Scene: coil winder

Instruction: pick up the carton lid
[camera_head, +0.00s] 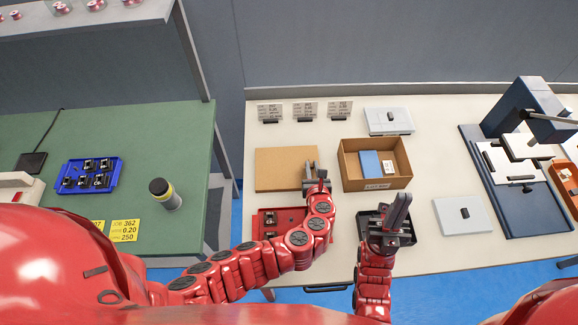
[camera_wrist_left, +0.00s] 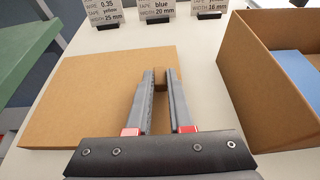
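The carton lid (camera_head: 280,168) is a flat brown cardboard panel lying on the pale table, left of the open carton (camera_head: 402,158). In the left wrist view the lid (camera_wrist_left: 75,105) fills the left and middle. My left gripper (camera_head: 318,180) is at the lid's right side. Its two fingers (camera_wrist_left: 161,76) are apart, with a small brown block (camera_wrist_left: 160,82) showing between them near the tips. I cannot tell whether the fingers touch it. My right gripper (camera_head: 399,210) is above a dark tray (camera_head: 370,215), away from the lid; its finger gap is not clear.
The carton holds a blue item and a white one. A red tray (camera_head: 268,222) lies in front of the lid. Label cards (camera_head: 305,110) stand behind it. A blue machine (camera_head: 510,165) is at the right. A green bench (camera_head: 110,140) with a blue tray (camera_head: 88,176) is at the left.

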